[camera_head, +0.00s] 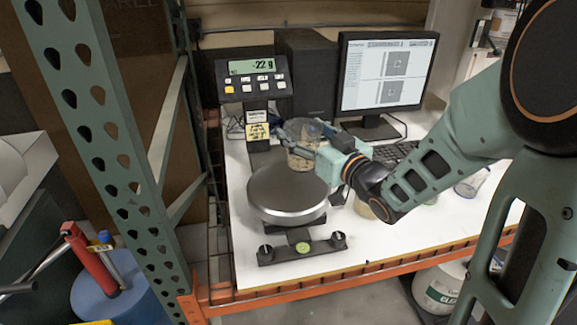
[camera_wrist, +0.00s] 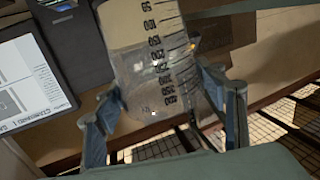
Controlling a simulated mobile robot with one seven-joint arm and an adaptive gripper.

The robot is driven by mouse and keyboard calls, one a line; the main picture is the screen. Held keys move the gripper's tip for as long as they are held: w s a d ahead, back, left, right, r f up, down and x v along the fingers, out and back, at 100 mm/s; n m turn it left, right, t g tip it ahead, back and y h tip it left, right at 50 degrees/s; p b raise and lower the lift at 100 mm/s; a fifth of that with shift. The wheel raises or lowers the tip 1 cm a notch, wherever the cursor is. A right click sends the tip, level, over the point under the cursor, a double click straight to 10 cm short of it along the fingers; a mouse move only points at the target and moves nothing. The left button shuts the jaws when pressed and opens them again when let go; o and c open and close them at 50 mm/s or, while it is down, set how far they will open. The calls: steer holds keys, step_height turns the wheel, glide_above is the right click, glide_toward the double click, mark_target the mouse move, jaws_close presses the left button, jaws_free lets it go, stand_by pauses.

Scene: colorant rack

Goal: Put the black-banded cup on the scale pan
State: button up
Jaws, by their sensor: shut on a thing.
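My gripper (camera_head: 300,143) is shut on a clear cup (camera_head: 302,157), which shows close up in the wrist view (camera_wrist: 150,65). The scale pan (camera_head: 283,195) is a round, empty metal disc on the scale. In the head view the cup appears at the pan's far edge, seemingly above it; the exact height cannot be told. The scale display (camera_head: 252,66) reads -22 g.
A monitor (camera_head: 388,73), a keyboard (camera_head: 397,151) and a dark box (camera_head: 306,75) stand behind. Another clear cup (camera_head: 471,184) stands on the white table (camera_head: 420,232) at right; one more is partly hidden under my arm. A green rack post (camera_head: 112,140) rises at left.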

steer(key=a+f+b, duration=0.1)
steer(key=w+a+f, duration=0.1)
steer(key=f, duration=0.1)
steer(key=a+f+b, duration=0.1)
steer(key=shift+w+f+b, duration=0.15)
steer(key=shift+w+b, duration=0.2)
steer(key=shift+w, duration=0.05)
steer(key=shift+w+a+f+b, duration=0.15)
steer(key=shift+f+b, duration=1.1)
steer(key=shift+f, duration=0.5)
steer(key=shift+f, duration=0.1)
steer(key=shift+f, duration=0.15)
steer(key=o, duration=1.3)
steer(key=shift+c, duration=0.2)
